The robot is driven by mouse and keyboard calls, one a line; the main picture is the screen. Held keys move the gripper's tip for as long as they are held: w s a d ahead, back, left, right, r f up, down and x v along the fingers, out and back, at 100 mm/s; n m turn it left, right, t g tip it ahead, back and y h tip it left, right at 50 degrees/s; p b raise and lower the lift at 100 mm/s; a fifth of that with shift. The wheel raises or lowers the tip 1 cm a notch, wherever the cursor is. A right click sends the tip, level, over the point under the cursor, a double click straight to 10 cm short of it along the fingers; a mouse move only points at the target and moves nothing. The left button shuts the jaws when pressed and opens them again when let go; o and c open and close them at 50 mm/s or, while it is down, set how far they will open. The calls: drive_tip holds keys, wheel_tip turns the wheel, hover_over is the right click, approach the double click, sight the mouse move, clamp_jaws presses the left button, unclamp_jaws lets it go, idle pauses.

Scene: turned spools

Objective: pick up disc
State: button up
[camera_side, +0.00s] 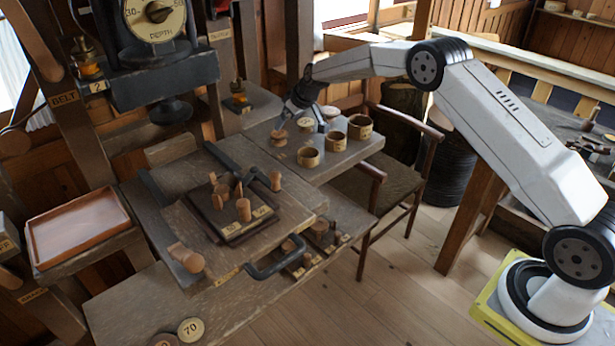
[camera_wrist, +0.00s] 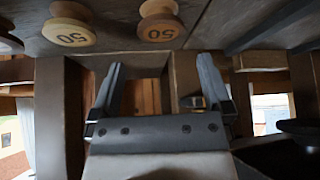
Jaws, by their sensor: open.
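My gripper (camera_side: 281,121) is above the side table at the back, its jaws apart with nothing seen between them. In the wrist view my gripper (camera_wrist: 160,76) shows two separated fingers. A turned wooden spool (camera_side: 278,139) stands just below the fingertips; I cannot tell if they touch it. Another small spool (camera_side: 306,123) stands to its right. The wrist view shows two spools marked 50, one at the upper left (camera_wrist: 71,36) and one at top centre (camera_wrist: 160,30), beyond the fingers. A round disc marked 70 (camera_side: 191,329) lies on the low bench, far from my gripper.
Wooden cups (camera_side: 309,158) stand on the side table (camera_side: 350,157). A dark board (camera_side: 231,231) with several pegs lies on the central bench. A shallow tray (camera_side: 79,226) is at left. A chair (camera_side: 390,183) stands beside the table, and a depth-gauge machine (camera_side: 160,75) behind.

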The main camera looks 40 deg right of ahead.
sight(279, 133)
drive_tip(key=shift+f, duration=0.1)
drive_tip(key=shift+x, duration=2.5)
drive_tip(key=c, duration=0.9)
